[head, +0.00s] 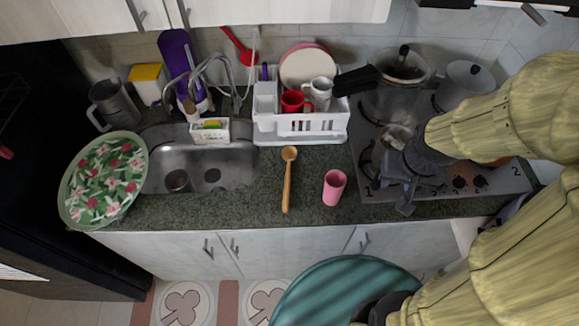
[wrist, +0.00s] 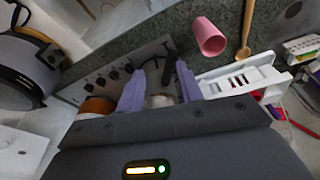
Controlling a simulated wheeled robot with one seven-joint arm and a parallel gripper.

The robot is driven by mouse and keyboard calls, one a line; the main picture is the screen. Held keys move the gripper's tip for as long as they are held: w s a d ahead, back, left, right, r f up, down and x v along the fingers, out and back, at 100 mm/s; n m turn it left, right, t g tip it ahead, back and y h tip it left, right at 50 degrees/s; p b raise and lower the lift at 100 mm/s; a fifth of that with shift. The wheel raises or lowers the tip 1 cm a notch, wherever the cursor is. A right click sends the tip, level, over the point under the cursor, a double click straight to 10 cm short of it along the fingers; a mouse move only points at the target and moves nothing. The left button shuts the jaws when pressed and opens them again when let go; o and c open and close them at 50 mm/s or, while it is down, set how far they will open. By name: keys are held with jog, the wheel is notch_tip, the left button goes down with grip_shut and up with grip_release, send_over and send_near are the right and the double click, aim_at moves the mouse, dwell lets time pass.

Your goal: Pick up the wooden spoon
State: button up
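The wooden spoon (head: 288,180) lies on the dark green counter between the sink and the pink cup, its round bowl toward the back and its handle toward the front edge. In the wrist view the spoon (wrist: 245,32) shows at the top right, partly cut off by the frame. My gripper (head: 388,185) is over the front of the stove, to the right of the spoon and apart from it. In the wrist view my gripper (wrist: 160,76) has its two purple fingers spread, with nothing held between them.
A pink cup (head: 334,187) stands between the spoon and my gripper. A white dish rack (head: 325,124) with mugs and a plate is behind the spoon. The sink (head: 230,165) is to its left. Pots stand on the stove (head: 430,185).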

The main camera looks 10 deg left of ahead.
jog(key=shift+o, duration=0.4)
jog(key=shift+s, duration=0.15)
jog(key=shift+o, duration=0.4)
jog(key=shift+a, duration=0.1)
jog(key=w+a+f+g+b, duration=0.1)
jog(key=w+a+f, duration=0.2)
jog(key=a, duration=1)
jog(key=w+a+f+n+g+b, duration=0.1)
jog(key=w+a+f, duration=0.3)
jog(key=a, duration=0.9)
jog(key=shift+w+f+g+b, duration=0.15)
jog(key=shift+w+g+b, duration=0.05)
jog(key=shift+g+b, duration=0.15)
jog(key=shift+f, duration=0.1)
